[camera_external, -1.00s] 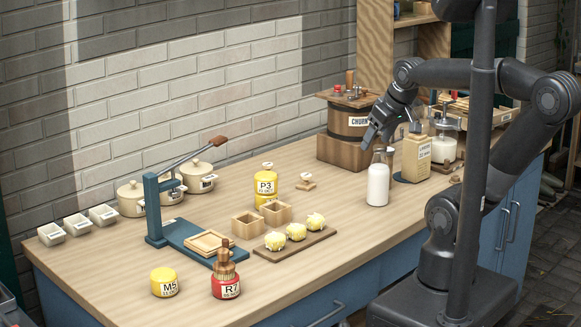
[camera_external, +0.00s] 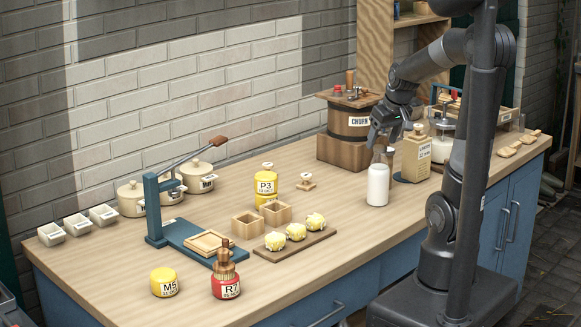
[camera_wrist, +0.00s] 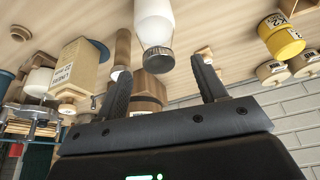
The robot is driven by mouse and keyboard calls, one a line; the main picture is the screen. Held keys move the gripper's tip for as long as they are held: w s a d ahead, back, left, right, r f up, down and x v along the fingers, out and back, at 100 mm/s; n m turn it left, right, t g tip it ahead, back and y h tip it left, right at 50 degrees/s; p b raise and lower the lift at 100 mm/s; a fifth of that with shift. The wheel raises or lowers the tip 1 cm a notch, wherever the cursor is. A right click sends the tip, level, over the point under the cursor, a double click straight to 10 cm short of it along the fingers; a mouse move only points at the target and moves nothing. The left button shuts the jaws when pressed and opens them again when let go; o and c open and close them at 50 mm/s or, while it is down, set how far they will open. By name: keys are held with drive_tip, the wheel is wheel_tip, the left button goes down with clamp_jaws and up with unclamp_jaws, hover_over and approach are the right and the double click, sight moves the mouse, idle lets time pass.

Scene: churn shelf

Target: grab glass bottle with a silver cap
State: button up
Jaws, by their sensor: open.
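The glass bottle (camera_external: 377,186) with white contents stands upright on the table, right of the butter board. In the wrist view the bottle (camera_wrist: 153,22) has a silver-grey cap (camera_wrist: 157,61), lying just beyond the space between the fingers. My gripper (camera_external: 382,143) is above the bottle's top in the external view, close to it and partly hiding it. In the wrist view my gripper (camera_wrist: 162,85) shows two dark fingers spread apart with nothing held between them.
A wooden churn (camera_external: 350,128) is behind left. A yellow P3 jar (camera_external: 266,186) and a butter board (camera_external: 296,243) stand left.

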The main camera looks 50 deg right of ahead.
sight(380, 146)
drive_tip(key=shift+x, duration=2.8)
drive_tip(key=shift+c, duration=0.4)
clamp_jaws()
